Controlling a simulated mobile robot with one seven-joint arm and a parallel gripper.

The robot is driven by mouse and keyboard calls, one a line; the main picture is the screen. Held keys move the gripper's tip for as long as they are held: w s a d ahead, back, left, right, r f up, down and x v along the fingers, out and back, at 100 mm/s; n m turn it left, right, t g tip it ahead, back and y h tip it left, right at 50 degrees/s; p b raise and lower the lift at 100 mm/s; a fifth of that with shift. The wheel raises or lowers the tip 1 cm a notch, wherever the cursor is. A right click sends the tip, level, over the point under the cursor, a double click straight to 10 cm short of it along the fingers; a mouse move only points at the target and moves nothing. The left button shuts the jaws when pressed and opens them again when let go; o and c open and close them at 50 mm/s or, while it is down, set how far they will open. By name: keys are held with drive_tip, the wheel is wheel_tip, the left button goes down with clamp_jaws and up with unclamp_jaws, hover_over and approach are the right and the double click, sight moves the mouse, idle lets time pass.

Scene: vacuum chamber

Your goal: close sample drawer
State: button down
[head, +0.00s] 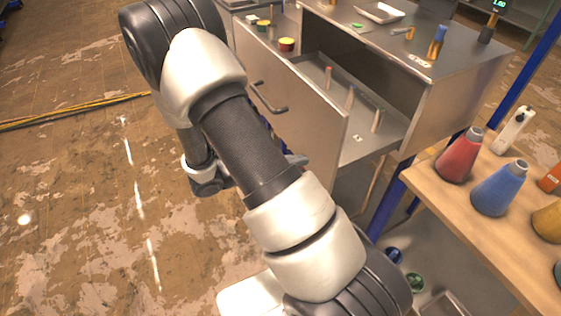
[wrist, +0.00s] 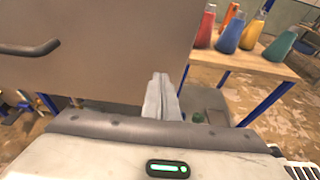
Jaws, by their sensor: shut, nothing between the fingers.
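The sample drawer is pulled out of the metal cabinet (head: 455,95). Its grey front panel (head: 318,108) faces my arm, and its open inside (head: 362,148) shows several upright pegs. A dark bar handle (head: 270,99) is on the panel; in the wrist view the handle (wrist: 30,48) is at the far left. My gripper (wrist: 160,76) is shut and empty, its tips in front of the lower right part of the panel (wrist: 110,45). I cannot tell if they touch it. In the head view my gripper (head: 298,160) is mostly hidden behind my arm, with a grey tip showing beside the panel.
A wooden table (head: 475,225) at the right holds a red flask (head: 459,158), a blue flask (head: 498,190) and other items. Blue posts stand between table and cabinet. Small items lie on the cabinet top. The worn floor at left is clear apart from a yellow cable (head: 75,111).

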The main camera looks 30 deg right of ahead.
sight(323, 153)
drive_tip(key=d, duration=0.4)
drive_tip(key=shift+w+d+f, duration=0.1)
drive_tip(key=shift+d, duration=0.3)
drive_tip(key=shift+d, duration=0.1)
drive_tip(key=d+b, duration=0.7)
drive_tip(key=d, duration=2.2)
drive_tip(key=shift+w+d, duration=0.15)
drive_tip(key=shift+w, duration=0.3)
